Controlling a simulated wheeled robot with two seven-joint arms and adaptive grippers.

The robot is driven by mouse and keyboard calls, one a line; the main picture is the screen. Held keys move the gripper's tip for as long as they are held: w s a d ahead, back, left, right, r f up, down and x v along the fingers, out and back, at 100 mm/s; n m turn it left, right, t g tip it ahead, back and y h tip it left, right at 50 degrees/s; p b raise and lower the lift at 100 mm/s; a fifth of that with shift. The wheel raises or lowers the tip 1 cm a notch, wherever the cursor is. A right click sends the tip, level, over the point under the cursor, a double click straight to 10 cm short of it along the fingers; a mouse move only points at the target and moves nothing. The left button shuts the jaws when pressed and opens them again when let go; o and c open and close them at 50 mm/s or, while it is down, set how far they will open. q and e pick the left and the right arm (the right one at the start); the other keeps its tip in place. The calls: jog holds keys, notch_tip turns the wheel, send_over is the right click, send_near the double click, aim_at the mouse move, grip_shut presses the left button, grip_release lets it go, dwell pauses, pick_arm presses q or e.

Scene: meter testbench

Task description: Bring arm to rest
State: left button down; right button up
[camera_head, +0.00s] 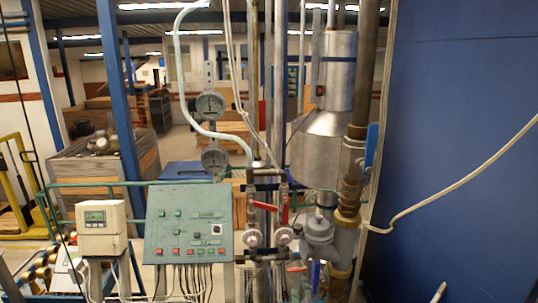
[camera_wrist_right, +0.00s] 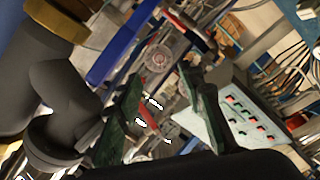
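My right gripper (camera_wrist_right: 163,78) shows in the right wrist view, with its two green-padded fingers spread apart. Nothing is held between them. Beyond the gap are a red valve handle (camera_wrist_right: 188,28) and metal fittings of the testbench. I cannot make out the right gripper clearly in the head view. My left gripper shows in neither view. The green control panel (camera_head: 188,224) with its buttons stands in the lower middle of the head view; it also shows right of the fingers in the right wrist view (camera_wrist_right: 236,118).
Upright pipes with red-handled valves (camera_head: 268,206) stand right of the panel. A blue lever (camera_head: 371,145) sits on the brass-fitted pipe. A blue wall (camera_head: 465,150) closes the right side. A white meter box (camera_head: 101,217) is left of the panel. A dark pipe (camera_wrist_right: 62,85) is close left of the fingers.

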jog(key=s+d+f+m+g+h, duration=0.1)
jog(key=s+d+f+m+g, duration=0.45)
jog(key=s+d+f, duration=1.3)
jog(key=s+d+f+m+g, duration=0.2)
jog(key=s+f, duration=0.1)
jog(key=s, duration=0.5)
jog(key=s+d+f+m+g, duration=0.2)
jog(key=s+f, duration=0.1)
jog(key=s, duration=0.5)
jog(key=s+d+f+m+g, duration=0.1)
jog(key=s+d+f+g, duration=0.15)
jog(key=s, duration=0.65)
notch_tip(320, 180, down, 41)
jog(key=s+a+b, duration=0.1)
jog(key=s+b, duration=0.1)
jog(key=b, duration=0.7)
jog(key=s+f+g+b, duration=0.1)
jog(key=s+f+b, duration=0.2)
jog(key=s+f, duration=0.7)
jog(key=s+f+y+b, duration=0.1)
jog(key=s+f+b, duration=0.3)
jog(key=s+f, duration=0.5)
notch_tip(320, 180, down, 5)
jog(key=shift+s+f+n+g+b, duration=0.2)
jog(key=shift+s+n+g+b, duration=0.15)
jog(key=shift+n+g, duration=0.1)
